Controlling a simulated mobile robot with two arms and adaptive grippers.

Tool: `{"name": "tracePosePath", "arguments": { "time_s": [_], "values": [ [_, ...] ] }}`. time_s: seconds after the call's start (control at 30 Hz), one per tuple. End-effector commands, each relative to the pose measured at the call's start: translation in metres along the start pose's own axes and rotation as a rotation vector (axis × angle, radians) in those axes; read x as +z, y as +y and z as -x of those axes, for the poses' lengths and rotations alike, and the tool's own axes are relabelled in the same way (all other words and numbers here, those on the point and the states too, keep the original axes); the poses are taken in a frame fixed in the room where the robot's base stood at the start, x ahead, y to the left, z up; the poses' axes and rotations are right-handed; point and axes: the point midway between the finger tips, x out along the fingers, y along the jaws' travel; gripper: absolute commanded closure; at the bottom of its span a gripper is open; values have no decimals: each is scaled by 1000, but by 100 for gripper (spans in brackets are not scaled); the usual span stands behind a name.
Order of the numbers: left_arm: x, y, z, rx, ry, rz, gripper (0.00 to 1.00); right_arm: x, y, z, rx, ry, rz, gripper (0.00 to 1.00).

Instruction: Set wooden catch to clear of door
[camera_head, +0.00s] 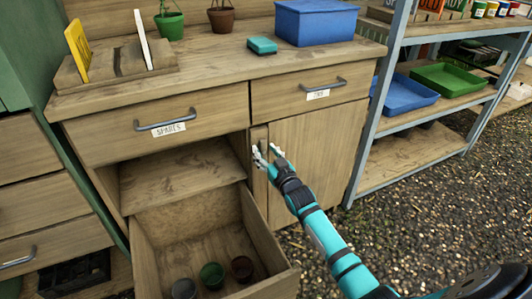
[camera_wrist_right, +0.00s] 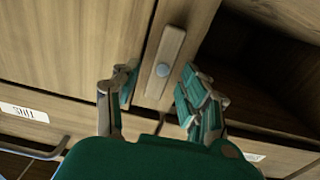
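The wooden catch (camera_wrist_right: 170,45) is a small light bar with a round grey pivot, mounted on the upright post between the cupboard door (camera_wrist_right: 75,40) and the dark open bay. It lies lengthwise along the post, and I see no clear overlap onto the door. In the head view the catch (camera_head: 259,136) is partly hidden by my right gripper. The door (camera_head: 315,150) looks closed. My right gripper (camera_head: 266,152) is open, and in the wrist view its fingers (camera_wrist_right: 160,95) stand on either side of the catch's lower end; contact cannot be told. My left gripper is not in view.
A pulled-out lower drawer (camera_head: 285,284) with several pots juts out left of my right arm. Two closed drawers with handles (camera_head: 166,125) sit above. The counter holds a blue bin (camera_head: 316,22) and a teal box (camera_head: 262,45). A metal rack (camera_head: 377,110) stands right; gravel floor is open.

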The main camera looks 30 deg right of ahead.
Motion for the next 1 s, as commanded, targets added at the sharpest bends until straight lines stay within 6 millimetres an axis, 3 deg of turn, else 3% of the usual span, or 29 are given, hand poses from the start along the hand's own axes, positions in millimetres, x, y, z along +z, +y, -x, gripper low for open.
{"name": "tracePosePath", "arguments": {
  "time_s": [0.23, 0.37, 0.8, 1.0],
  "values": [
    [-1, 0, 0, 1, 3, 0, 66, 0, 0, 1, 0, 0, -2, 56],
    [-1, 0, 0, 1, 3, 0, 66, 2, 0, 12, -1, -1, -2, 56],
    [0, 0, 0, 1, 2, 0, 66, 1, 0, 99, 0, -2, -1, 56],
    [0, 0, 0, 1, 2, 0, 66, 1, 0, 118, 0, -1, -1, 56]
  ]
}}
